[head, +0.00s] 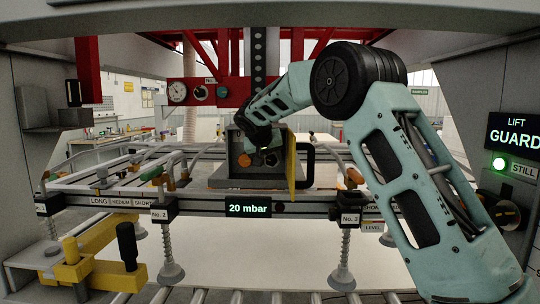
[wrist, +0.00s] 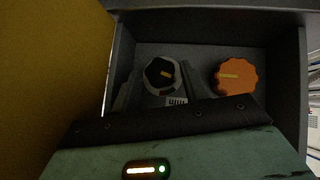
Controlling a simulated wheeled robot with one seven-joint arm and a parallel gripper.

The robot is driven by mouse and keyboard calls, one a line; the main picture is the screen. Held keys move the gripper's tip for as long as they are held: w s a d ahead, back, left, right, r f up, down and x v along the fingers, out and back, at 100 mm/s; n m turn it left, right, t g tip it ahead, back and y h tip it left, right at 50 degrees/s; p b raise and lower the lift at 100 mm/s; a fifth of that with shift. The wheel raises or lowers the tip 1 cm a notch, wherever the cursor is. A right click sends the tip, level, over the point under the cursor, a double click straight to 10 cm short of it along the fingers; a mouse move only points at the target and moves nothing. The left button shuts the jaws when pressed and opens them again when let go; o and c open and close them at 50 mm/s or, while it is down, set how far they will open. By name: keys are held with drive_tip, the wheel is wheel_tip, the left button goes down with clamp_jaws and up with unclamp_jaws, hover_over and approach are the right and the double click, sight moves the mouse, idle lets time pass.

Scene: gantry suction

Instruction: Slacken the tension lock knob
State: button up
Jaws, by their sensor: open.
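A dark box stands open on the gantry, and the wrist view shows its inside wall (wrist: 222,57). In it are a black knob (wrist: 158,72) with an orange pointer mark and grey collar, and an orange scalloped knob (wrist: 236,76) to its right. No readable label shows which is the tension lock knob. My gripper (wrist: 161,80) is open, with one finger on each side of the black knob in the picture; contact cannot be told. In the head view my gripper (head: 263,141) is at the front of the box (head: 224,155), partly hidden by my arm.
A yellow panel (head: 291,160) stands at the box's right side and fills the left of the wrist view (wrist: 50,60). A black handle (head: 310,165) is beside it. A "20 mbar" display (head: 248,208) and rail are below. A red beam (head: 212,92) crosses behind.

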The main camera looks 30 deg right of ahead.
drive_tip(key=shift+w+d+f, duration=0.15)
drive_tip(key=shift+d+f, duration=0.05)
drive_tip(key=shift+f, duration=0.05)
drive_tip(key=c, duration=0.7)
drive_tip(key=shift+a, duration=0.1)
drive_tip(key=shift+w+a+f+n+g+h+b, duration=0.15)
drive_tip(key=shift+n+g+h+b, duration=0.4)
drive_tip(key=shift+h+b, duration=0.35)
drive_tip(key=shift+a+n+g+h+b, duration=0.1)
drive_tip(key=shift+n+g+h+b, duration=0.4)
drive_tip(key=shift+n+h, duration=0.75)
drive_tip(key=shift+h, duration=0.35)
